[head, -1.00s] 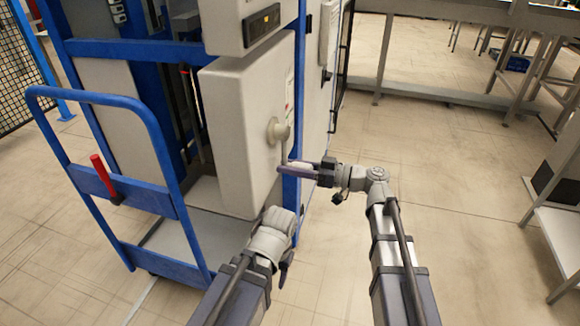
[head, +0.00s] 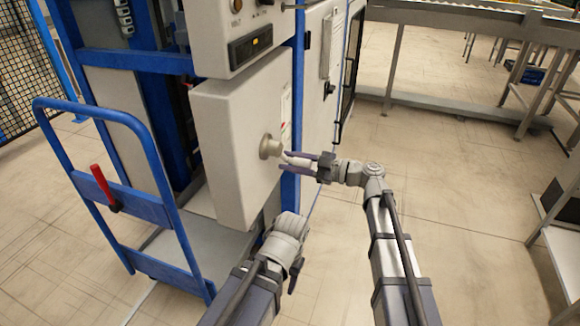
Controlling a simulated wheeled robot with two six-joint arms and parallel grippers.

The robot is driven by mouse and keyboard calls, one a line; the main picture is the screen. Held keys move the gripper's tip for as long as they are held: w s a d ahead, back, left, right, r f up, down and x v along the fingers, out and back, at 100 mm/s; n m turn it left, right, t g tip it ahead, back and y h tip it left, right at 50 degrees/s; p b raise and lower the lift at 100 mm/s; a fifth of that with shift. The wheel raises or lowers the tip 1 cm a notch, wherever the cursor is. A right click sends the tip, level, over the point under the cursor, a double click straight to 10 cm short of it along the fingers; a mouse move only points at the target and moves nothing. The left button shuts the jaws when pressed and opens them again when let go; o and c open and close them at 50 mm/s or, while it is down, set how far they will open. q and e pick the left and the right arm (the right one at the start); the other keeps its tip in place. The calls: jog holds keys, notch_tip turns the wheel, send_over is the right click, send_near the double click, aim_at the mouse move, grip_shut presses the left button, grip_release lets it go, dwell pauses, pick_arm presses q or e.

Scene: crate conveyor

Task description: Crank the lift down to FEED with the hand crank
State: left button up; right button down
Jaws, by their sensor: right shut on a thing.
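The hand crank's pale round hub (head: 270,147) sits on the front of the light grey lift box (head: 228,150). Its short arm points to the right, towards my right gripper (head: 285,161). My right gripper is shut on the crank's handle, with its dark purple fingers reaching left; the handle is mostly hidden between them. My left gripper (head: 291,268) hangs low in front of the box, apart from the crank. Its fingers are partly hidden, so I cannot tell whether it is open.
A blue trolley (head: 158,165) with a red-handled lever (head: 103,185) stands at the left. A control panel (head: 238,40) with a dark display is above the crank box. A grey table (head: 565,235) stands at the right edge. The floor (head: 460,200) between is clear.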

aim_at(280, 128)
jog(key=w+r+n+p, duration=0.1)
jog(key=w+r+p, duration=0.1)
jog(key=r+p, duration=0.1)
jog(key=w+d+r+n+p, duration=0.1)
jog(key=r, duration=0.1)
jog(key=shift+w+n, duration=0.2)
jog(key=shift+n, duration=0.1)
jog(key=shift+w+r+p, duration=0.2)
jog(key=shift+r+p, duration=1.15)
jog(key=shift+p, duration=0.25)
jog(key=shift+r, duration=0.1)
jog(key=c, duration=0.5)
grip_release()
jog(key=shift+v, duration=4)
